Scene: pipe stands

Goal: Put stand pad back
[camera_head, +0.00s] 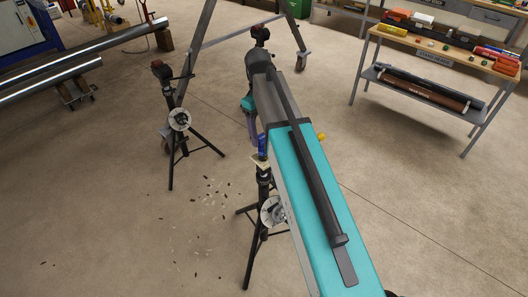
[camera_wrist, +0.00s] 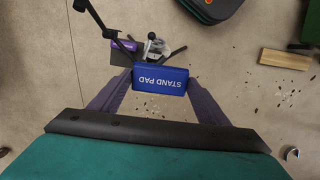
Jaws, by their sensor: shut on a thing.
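The blue stand pad (camera_wrist: 160,81), its white lettering upside down, is between the two purple fingers of my gripper (camera_wrist: 160,90) in the wrist view. In the head view the blue pad (camera_head: 262,141) shows beside my arm, just above the top of the near pipe stand (camera_head: 264,184). This black tripod stand has a pale piece at its head and a round metal disc lower down. I cannot tell whether the pad touches it. In the wrist view, a stand (camera_wrist: 152,46) shows beyond the pad, partly hidden by it.
Another tripod stand (camera_head: 179,118) is at left, with a dark reddish head. Long metal pipes (camera_head: 80,60) lie at upper left. A shelved bench (camera_head: 440,62) stands at right. Debris (camera_head: 210,198) lies on the floor. A wooden block (camera_wrist: 285,59) shows in the wrist view.

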